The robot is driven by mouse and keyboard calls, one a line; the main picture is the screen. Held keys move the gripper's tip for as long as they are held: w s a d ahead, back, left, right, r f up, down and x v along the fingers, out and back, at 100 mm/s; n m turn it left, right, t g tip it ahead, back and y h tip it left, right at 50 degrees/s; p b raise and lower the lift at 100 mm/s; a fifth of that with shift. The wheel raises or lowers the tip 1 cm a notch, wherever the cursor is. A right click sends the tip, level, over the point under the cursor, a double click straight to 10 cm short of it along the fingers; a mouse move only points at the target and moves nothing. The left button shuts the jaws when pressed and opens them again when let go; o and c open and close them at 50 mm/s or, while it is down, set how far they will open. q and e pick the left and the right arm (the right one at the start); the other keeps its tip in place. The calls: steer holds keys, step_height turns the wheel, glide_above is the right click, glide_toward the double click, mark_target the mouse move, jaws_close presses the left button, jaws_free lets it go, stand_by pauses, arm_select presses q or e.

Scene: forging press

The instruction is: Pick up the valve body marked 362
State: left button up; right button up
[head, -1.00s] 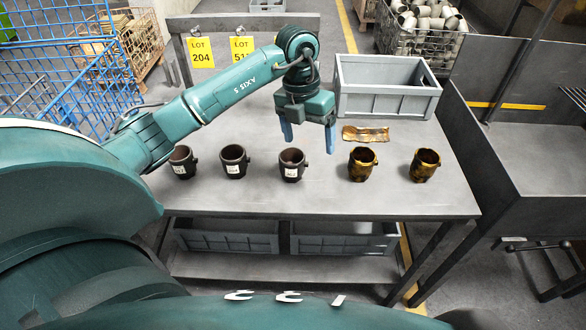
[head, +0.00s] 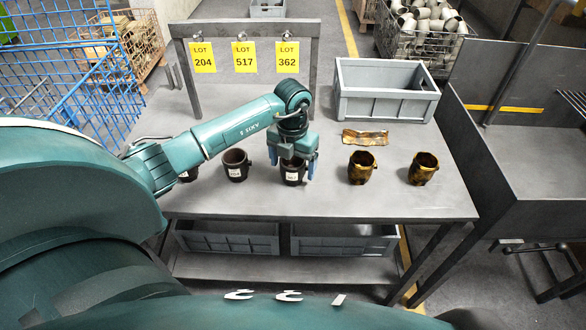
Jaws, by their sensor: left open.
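Three dark valve bodies with small white labels stand in the row on the table: a left one (head: 188,175) partly behind my arm, a middle one (head: 236,166) and a right one (head: 292,177). The label print is too small to read. A yellow LOT 362 tag (head: 287,57) hangs on the rack behind, roughly in line with the right dark one. My left gripper (head: 292,164) is open and low over that right valve body, its fingers to either side of the rim. The gripper hides part of its top; I cannot tell if they touch. My right gripper is not in view.
Two brassy valve bodies (head: 361,168) (head: 423,168) stand to the right. A brass-coloured flat piece (head: 365,137) lies behind them. A grey crate (head: 387,105) stands at the back right. Tags LOT 204 (head: 202,57) and LOT 517 (head: 244,57) hang on the rack. The table front is clear.

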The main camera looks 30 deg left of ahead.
arm_select(q)
steer(key=shift+f, duration=0.65)
steer(key=shift+c, duration=0.4)
steer(key=c, duration=1.1)
